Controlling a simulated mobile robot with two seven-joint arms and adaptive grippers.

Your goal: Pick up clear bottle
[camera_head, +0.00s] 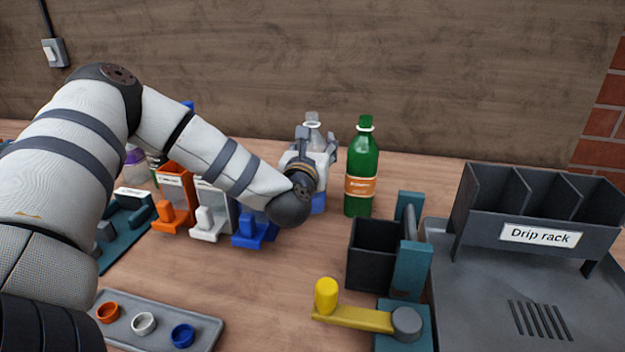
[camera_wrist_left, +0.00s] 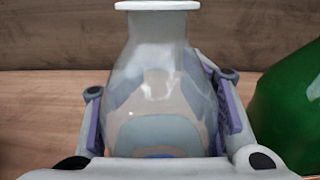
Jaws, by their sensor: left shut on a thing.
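The clear bottle (camera_head: 313,124) stands upright at the back of the table, left of the green bottle, with its neck and a blue lower part showing in the head view. My left gripper (camera_head: 310,146) is shut on it, and the wrist hides much of its body. In the left wrist view the clear bottle (camera_wrist_left: 155,95) fills the middle, with the gripper's fingers (camera_wrist_left: 160,130) on both sides of it. I cannot tell whether its base is on the table. My right gripper is not in view.
A green bottle (camera_head: 361,170) stands close to the right of the clear one. Orange, white and blue dispensers (camera_head: 250,228) are below my left arm. A black bin (camera_head: 372,256), a yellow-handled crank (camera_head: 350,315) and a drip rack (camera_head: 540,235) are at the right. A grey tray (camera_head: 150,335) holds colored rings.

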